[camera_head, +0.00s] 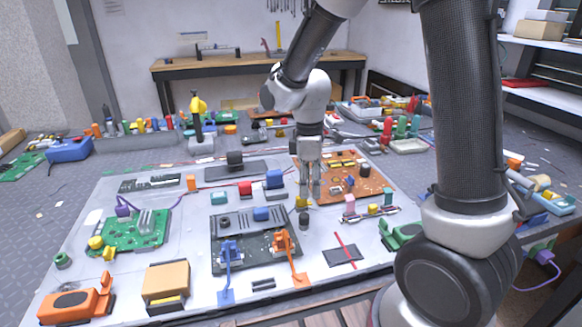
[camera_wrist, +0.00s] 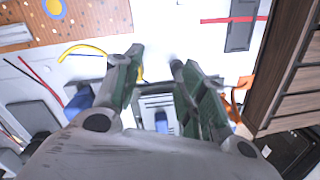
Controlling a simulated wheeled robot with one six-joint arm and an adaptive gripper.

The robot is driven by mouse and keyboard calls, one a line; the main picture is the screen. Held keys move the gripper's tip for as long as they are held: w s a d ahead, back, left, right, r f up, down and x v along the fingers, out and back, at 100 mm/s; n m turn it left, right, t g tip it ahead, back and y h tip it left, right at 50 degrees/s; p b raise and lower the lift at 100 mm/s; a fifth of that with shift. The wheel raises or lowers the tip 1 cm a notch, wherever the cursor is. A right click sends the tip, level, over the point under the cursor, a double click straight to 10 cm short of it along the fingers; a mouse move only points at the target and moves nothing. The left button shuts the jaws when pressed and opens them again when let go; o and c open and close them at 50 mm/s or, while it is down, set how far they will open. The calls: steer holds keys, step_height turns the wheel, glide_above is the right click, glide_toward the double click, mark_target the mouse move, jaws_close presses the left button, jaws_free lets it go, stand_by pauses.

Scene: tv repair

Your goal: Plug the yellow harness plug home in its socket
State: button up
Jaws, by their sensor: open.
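My gripper (camera_head: 310,196) points down over the middle of the white work panel (camera_head: 190,283), its fingers apart. In the wrist view its two fingertips (camera_wrist: 157,58) are spread with a gap between them and no object held. A small yellow part (camera_head: 301,202), which looks like the harness plug, sits just below and left of the fingertips in the head view. In the wrist view a yellow cable (camera_wrist: 85,49) curves in from the left and passes behind the left finger, with a bit of yellow beside that finger. I cannot make out the socket.
A dark board (camera_head: 237,262) with a blue clip (camera_head: 230,253) and an orange clip (camera_head: 284,245) lies near the front. An orange-brown circuit board (camera_head: 365,184) lies right of the gripper. A green board (camera_head: 133,231) lies left. A black plate (camera_head: 342,256) lies front right.

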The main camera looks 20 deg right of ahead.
mark_target(304, 202)
steer(key=w+n, duration=0.2)
steer(key=w+a+n, duration=0.1)
steer(key=shift+r+t, duration=0.35)
steer(key=shift+t, duration=0.05)
steer(key=shift+w+a+n, duration=0.1)
steer(key=shift+w+n, duration=0.05)
steer(key=shift+n, duration=0.45)
step_height(304, 202, down, 8)
steer(key=shift+r, duration=0.1)
jaws_close()
